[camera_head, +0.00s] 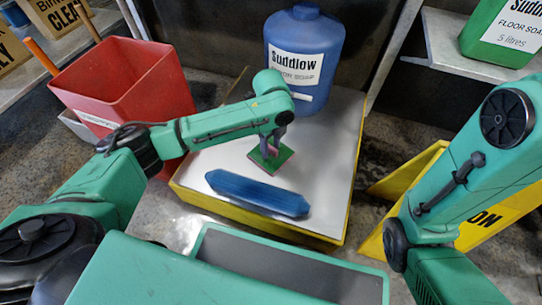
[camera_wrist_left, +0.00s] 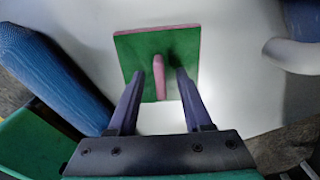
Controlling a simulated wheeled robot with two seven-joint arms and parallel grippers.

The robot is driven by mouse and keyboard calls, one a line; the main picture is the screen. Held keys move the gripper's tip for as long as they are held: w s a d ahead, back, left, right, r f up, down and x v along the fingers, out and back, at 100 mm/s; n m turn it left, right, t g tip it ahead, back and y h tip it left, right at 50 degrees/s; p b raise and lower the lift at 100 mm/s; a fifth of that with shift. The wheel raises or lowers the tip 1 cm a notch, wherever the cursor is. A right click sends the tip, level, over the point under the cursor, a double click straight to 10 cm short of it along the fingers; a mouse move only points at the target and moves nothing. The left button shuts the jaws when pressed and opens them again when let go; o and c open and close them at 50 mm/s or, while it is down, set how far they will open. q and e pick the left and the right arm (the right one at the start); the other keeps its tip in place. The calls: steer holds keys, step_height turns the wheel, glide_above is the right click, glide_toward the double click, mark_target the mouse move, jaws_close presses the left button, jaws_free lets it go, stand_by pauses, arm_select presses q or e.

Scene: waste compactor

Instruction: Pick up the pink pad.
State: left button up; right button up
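The pink pad (camera_head: 266,163) lies on the white top of a yellow-edged platform, beneath my left gripper (camera_head: 276,142). In the left wrist view the pad (camera_wrist_left: 130,55) is a square with a green face, a pink edge and an upright pink handle (camera_wrist_left: 160,80). My left gripper (camera_wrist_left: 160,74) is open, with one finger on each side of the handle and a gap visible to both. How far the fingertips reach down beside the handle is hard to tell. My right gripper is out of view; only my right arm shows at the right of the head view.
A blue ridged bar (camera_head: 257,193) lies on the platform (camera_head: 325,185) in front of the pad. A blue floor-soap jug (camera_head: 303,45) stands behind it. A red bin (camera_head: 125,80) is at the left. A yellow sign (camera_head: 480,226) lies at the right.

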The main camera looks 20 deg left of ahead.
arm_select(q)
jaws_close()
steer(key=shift+r, duration=0.15)
